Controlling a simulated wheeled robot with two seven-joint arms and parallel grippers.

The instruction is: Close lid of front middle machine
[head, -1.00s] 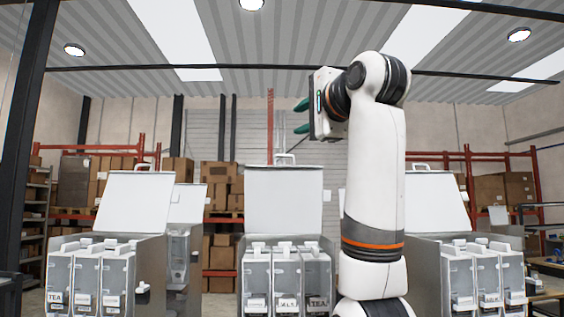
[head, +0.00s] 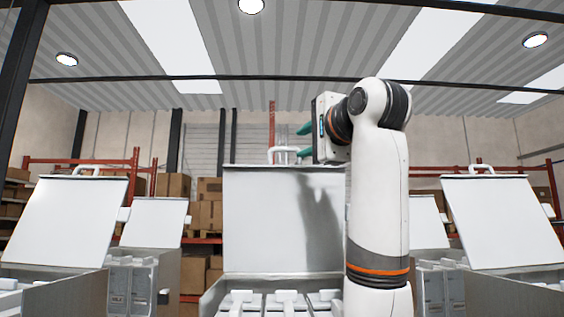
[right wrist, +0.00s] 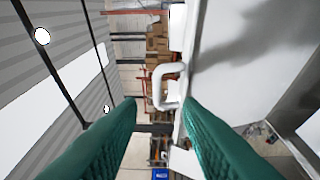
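The front middle machine (head: 212,297) stands straight ahead with its white lid (head: 265,220) raised nearly upright. A white loop handle (head: 278,151) sticks up from the lid's top edge. My right gripper (head: 302,141) is at the height of the handle, just right of it in the head view, with its green fingers apart. In the right wrist view the handle (right wrist: 170,72) shows beyond the fingertips, near the gap between the open fingers, and nothing is held. My right arm hides the lid's right edge. My left gripper is out of view.
Machines with raised lids stand at left (head: 66,222) and right (head: 503,222). Smaller raised lids (head: 154,222) show behind. White-topped canisters (head: 285,302) sit in the middle machine. Shelves with boxes (head: 210,205) are far back; the air above the lid is clear.

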